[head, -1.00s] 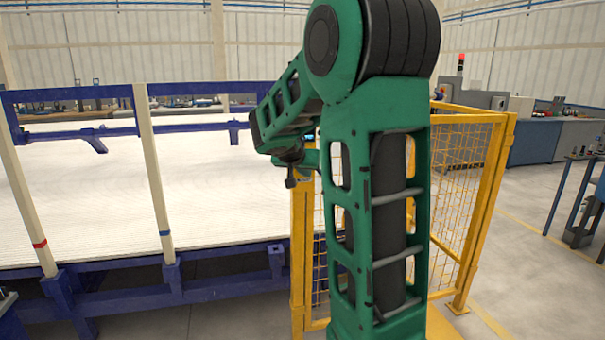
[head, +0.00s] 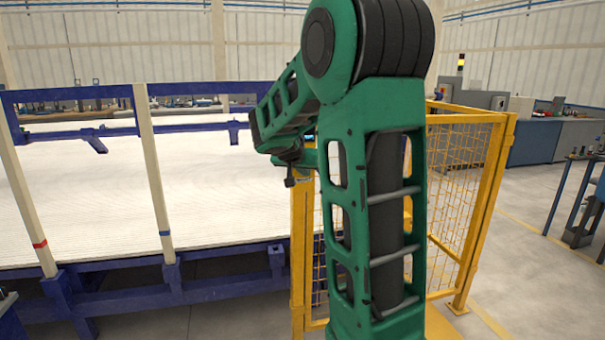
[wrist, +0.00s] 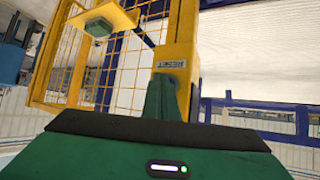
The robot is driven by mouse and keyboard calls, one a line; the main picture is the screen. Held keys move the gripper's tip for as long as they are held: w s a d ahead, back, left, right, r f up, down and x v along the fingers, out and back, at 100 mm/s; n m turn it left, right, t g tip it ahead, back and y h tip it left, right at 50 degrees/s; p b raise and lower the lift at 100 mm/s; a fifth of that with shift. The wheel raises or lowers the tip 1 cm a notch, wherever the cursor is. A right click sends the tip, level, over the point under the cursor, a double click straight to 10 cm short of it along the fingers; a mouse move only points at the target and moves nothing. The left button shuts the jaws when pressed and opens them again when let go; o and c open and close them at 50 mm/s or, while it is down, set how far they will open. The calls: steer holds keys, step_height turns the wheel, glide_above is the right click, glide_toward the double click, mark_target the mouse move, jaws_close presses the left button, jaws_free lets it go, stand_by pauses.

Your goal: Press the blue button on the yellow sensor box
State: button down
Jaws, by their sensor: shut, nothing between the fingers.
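The yellow sensor box (wrist: 178,55) is in the wrist view, on a yellow post, with a small label on its face. My gripper (wrist: 172,80) is shut and empty, its tip in front of the box just below the label. I cannot tell whether it touches the box. I cannot make out the blue button in the wrist view; the fingers may cover it. In the head view, my gripper (head: 290,181) is a small dark tip beside the top of the yellow post (head: 299,240). My green arm hides most of the box there.
A yellow mesh fence (head: 468,170) stands behind and right of my arm. A blue rack (head: 170,290) bearing a wide bed of white pipes (head: 80,200) fills the left, with pale uprights (head: 153,170). A signal light (head: 460,64) stands at back right.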

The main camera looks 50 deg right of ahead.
steer(key=shift+s+a, duration=0.4)
steer(key=shift+s, duration=0.25)
steer(key=shift+s+a, duration=0.45)
steer(key=shift+s, duration=0.25)
steer(key=shift+s+a, duration=0.45)
steer(key=shift+s, duration=0.3)
steer(key=shift+s+a, duration=0.45)
steer(key=shift+s, duration=0.25)
steer(key=s+a+f+n+g+y, duration=0.2)
steer(key=s+a+f+y, duration=0.3)
steer(key=s+a, duration=0.6)
steer(key=s+a+f+n+g+y, duration=0.3)
steer(key=s+a+f, duration=0.4)
steer(key=s+a, duration=0.5)
steer(key=s+n+y, duration=0.1)
steer(key=s, duration=0.1)
steer(key=shift+s+y, duration=0.4)
steer(key=shift+f, duration=0.1)
